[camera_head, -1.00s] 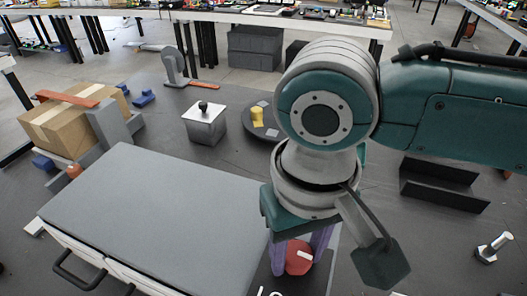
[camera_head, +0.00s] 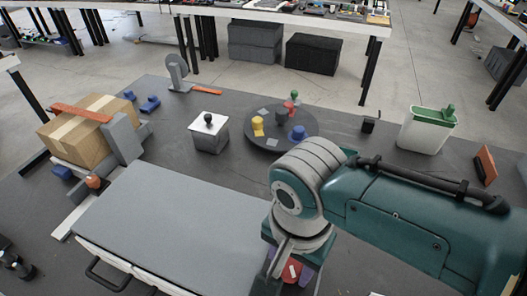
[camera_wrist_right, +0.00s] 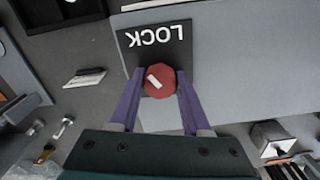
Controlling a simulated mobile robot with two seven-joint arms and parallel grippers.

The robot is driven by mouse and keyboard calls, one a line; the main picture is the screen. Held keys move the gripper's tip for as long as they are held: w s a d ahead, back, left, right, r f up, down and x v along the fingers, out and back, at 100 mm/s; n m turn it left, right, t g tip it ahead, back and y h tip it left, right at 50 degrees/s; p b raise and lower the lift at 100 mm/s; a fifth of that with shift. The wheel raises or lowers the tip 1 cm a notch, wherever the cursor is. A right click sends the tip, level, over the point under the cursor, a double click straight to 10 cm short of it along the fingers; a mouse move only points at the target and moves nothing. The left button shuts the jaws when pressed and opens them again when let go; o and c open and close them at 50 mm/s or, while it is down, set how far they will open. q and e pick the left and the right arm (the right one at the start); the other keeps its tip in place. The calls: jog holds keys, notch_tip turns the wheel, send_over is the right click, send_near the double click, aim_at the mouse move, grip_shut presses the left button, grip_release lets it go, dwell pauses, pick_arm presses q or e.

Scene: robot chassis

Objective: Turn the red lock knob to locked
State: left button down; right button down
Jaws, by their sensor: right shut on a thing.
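The red lock knob (camera_wrist_right: 160,81) is round with a white mark on its face. In the right wrist view it sits on a dark plate with the word LOCK (camera_wrist_right: 155,38), which reads upside down there. The white mark lies slanted, from upper left to lower right. My right gripper (camera_wrist_right: 157,85) has its purple fingers on either side of the knob and is shut on it. In the head view the red knob (camera_head: 291,272) shows below my right wrist, partly hidden by the gripper (camera_head: 289,273). The LOCK plate is mostly hidden there. My left gripper is not in view.
A grey-topped cabinet (camera_head: 175,215) with dark handles stands left of the knob.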

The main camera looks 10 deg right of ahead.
aim_at(292, 267)
jog(key=m+p, duration=0.1)
jog(key=m, duration=0.1)
jog(key=shift+r+m, duration=0.1)
jog(key=shift+m, duration=0.3)
jog(key=shift+m+p, duration=0.4)
jog(key=shift+m, duration=1.3)
jog(key=shift+c, duration=1.9)
grip_release()
notch_tip(292, 267, up, 10)
jog(key=p, duration=0.4)
jog(key=shift+d, duration=0.1)
